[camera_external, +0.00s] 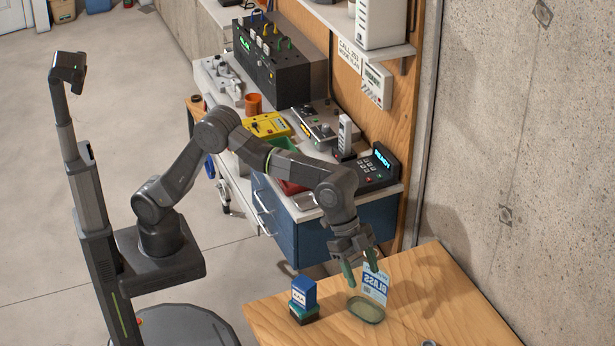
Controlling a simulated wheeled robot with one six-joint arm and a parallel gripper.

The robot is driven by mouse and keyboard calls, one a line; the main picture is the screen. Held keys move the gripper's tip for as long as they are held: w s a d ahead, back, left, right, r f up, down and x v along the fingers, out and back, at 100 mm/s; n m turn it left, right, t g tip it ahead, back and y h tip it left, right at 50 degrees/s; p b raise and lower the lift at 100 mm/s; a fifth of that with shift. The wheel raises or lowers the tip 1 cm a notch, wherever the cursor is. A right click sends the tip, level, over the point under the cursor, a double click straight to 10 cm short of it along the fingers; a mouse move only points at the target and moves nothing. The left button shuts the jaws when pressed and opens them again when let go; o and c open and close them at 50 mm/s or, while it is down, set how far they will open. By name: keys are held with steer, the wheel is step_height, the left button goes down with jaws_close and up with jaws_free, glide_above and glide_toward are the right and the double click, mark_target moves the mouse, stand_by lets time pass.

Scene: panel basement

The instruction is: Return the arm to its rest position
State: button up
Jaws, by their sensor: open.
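My arm (265,160) reaches out from its column to the right and bends down over the wooden table. My gripper (358,276) points down with its two green-tipped fingers apart. It hangs above a shallow oval dish (367,310) and beside a white and blue carton (375,285) marked "GLASS". I see nothing between the fingers. The right finger overlaps the carton's top in this view; I cannot tell whether they touch.
A small blue box (304,291) on a dark block stands on the wooden table (440,300), left of the dish. Behind is a workbench (345,214) with a yellow meter (267,125), an orange cup (254,103) and other devices. Open floor (40,180) lies left.

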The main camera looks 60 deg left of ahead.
steer(key=w+d+f+p, duration=0.1)
steer(key=w+f+p, duration=0.1)
steer(key=w, duration=0.6)
steer(key=w+d+f+n+p, duration=0.1)
steer(key=w+d+f+p, duration=0.1)
steer(key=w, duration=0.7)
steer(key=shift+w+d+f+t+y+p, duration=0.15)
steer(key=shift+f+t+y+p, duration=0.25)
steer(key=shift+f, duration=0.6)
